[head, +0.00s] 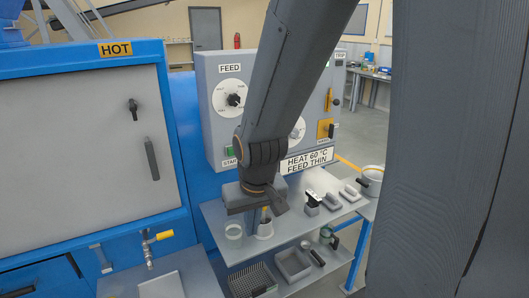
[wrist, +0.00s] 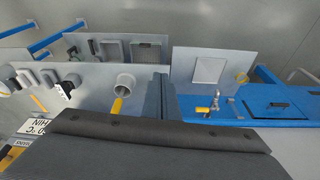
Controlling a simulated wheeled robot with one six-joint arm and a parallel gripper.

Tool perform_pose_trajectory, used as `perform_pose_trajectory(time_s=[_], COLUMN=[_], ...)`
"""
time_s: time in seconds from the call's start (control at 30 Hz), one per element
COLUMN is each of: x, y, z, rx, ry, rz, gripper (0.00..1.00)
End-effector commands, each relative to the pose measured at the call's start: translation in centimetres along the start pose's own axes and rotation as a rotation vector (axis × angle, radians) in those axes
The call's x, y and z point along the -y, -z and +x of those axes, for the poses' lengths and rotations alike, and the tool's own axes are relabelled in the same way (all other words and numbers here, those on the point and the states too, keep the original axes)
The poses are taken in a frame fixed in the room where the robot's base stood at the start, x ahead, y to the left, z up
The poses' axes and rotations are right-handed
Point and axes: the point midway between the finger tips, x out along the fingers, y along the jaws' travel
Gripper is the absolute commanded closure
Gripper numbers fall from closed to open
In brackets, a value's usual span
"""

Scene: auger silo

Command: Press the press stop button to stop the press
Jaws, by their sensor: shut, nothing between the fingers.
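The grey control panel (head: 210,75) stands behind my arm in the head view. It carries a FEED dial (head: 233,97), a green button (head: 230,152) above a START label (head: 231,163), and a second dial (head: 299,128) partly covered by my arm. I cannot make out a press stop button; my arm hides the middle of the panel. In the wrist view a dark grey part of mine fills the bottom.
A blue machine with a HOT label (head: 116,49) stands left. A pot (head: 371,180) stands right. Open floor lies behind at right.

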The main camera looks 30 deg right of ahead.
Motion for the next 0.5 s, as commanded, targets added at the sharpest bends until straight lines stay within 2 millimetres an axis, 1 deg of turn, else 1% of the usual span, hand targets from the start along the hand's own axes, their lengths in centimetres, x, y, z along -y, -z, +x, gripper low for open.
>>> perform_pose_trajectory(time_s=[0.03, 0.07, 0.17, 0.2, 0.23, 0.3, 0.4, 0.5], x=[-0.9, -1.6, -4.5, -5.8, -6.9, -9.0, -11.5, -13.7], y=[1.1, 2.1, 5.8, 7.4, 8.5, 11.0, 14.0, 16.3], z=[1.2, 1.8, 3.9, 4.7, 5.2, 6.0, 6.7, 6.7], rx=[-0.040, -0.075, -0.223, -0.290, -0.342, -0.460, -0.613, -0.745], ry=[-0.008, -0.012, -0.008, 0.004, 0.013, 0.063, 0.176, 0.332], rz=[0.050, 0.090, 0.254, 0.327, 0.383, 0.511, 0.684, 0.841], gripper=[1.00, 1.00, 1.00, 1.00, 1.00, 1.00, 1.00, 1.00])
